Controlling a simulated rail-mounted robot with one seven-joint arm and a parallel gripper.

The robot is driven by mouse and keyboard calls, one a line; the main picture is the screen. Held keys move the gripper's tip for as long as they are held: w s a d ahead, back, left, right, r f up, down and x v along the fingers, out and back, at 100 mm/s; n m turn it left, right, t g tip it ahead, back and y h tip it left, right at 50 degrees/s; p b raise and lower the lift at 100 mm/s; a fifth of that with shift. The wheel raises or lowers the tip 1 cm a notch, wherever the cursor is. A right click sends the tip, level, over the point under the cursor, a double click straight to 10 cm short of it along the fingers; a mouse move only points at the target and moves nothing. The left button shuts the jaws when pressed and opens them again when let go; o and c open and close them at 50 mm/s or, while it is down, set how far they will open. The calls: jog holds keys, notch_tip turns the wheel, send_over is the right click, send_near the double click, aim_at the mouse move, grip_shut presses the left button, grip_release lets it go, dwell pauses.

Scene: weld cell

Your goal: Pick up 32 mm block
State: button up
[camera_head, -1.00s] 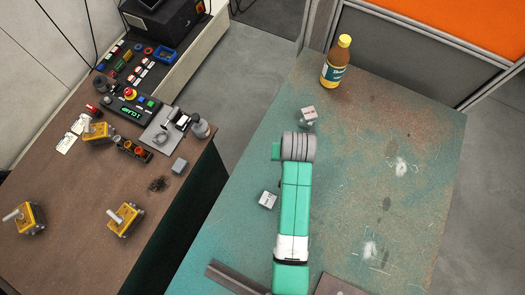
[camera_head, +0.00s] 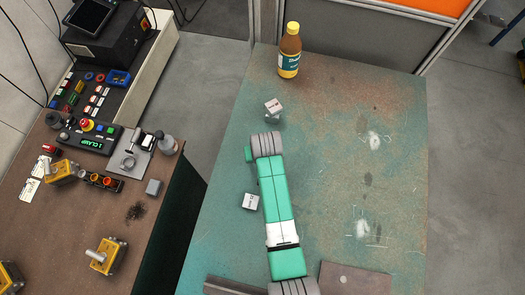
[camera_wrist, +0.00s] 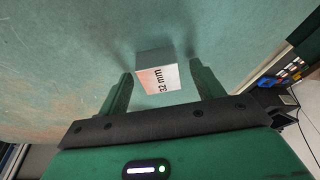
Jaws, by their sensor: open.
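My gripper (camera_wrist: 161,84) is open, with one green finger on each side of the block. Gaps show between the fingers and the block, and nothing is held. In the head view two small light blocks show on the table, one beyond the arm's bend (camera_head: 273,107) and one left of the arm (camera_head: 250,201). Their labels are too small to read there. My gripper is hidden in the head view.
A brown bottle with a yellow cap (camera_head: 289,52) stands at the table's far edge. A steel bar (camera_head: 232,286) and a dark plate (camera_head: 352,281) lie near the front. A brown bench (camera_head: 55,225) with fixtures and controls stands left. The table's right side is clear.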

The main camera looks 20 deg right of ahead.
jog(key=c, duration=1.2)
